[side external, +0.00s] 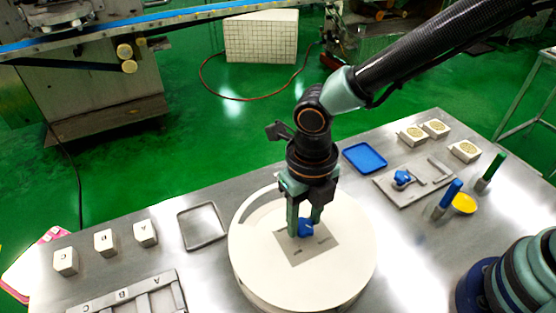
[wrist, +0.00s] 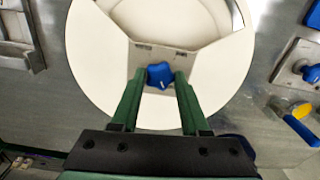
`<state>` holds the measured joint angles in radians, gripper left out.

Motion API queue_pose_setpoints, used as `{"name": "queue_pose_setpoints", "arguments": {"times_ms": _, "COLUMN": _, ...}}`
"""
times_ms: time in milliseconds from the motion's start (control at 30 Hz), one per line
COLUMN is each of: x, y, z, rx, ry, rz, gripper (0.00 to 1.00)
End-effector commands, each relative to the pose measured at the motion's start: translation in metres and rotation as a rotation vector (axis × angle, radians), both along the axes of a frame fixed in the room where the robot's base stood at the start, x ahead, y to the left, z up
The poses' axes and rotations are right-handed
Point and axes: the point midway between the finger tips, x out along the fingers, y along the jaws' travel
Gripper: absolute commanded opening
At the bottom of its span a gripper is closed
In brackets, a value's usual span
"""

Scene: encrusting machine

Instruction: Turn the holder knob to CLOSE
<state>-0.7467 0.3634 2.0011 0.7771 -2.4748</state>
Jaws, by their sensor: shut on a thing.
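A blue knob (side external: 306,228) sits on a grey plate (side external: 322,243) on top of a round white holder (side external: 345,270). My gripper (side external: 303,226) points down over the plate with its two green fingers shut on this knob. In the wrist view the knob (wrist: 160,76) shows between the fingertips (wrist: 158,80), one on each side. Small dark labels are on the plate on both sides of the knob, too small to read. Which way the knob points is hard to tell, as the fingers cover part of it.
A second blue knob (side external: 402,178) is on a metal fixture (side external: 412,192) at the right. Blue- and green-handled tools (side external: 447,200) stand near it. A blue tray (side external: 365,158), an empty metal frame (side external: 201,226) and white lettered blocks (side external: 105,242) lie around the holder.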

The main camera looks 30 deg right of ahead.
Motion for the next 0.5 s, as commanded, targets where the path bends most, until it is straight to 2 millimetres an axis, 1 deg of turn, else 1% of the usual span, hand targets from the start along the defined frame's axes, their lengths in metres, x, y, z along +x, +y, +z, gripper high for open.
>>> {"name": "queue_pose_setpoints", "arguments": {"times_ms": 200, "x": 0.0000, "y": 0.0001, "z": 0.0013, "rx": 0.000, "ry": 0.001, "rz": 0.097, "gripper": 0.00}}
{"name": "queue_pose_setpoints", "arguments": {"times_ms": 500, "x": -0.0001, "y": 0.0002, "z": 0.0013, "rx": 0.000, "ry": 0.001, "rz": 0.192, "gripper": 0.00}}
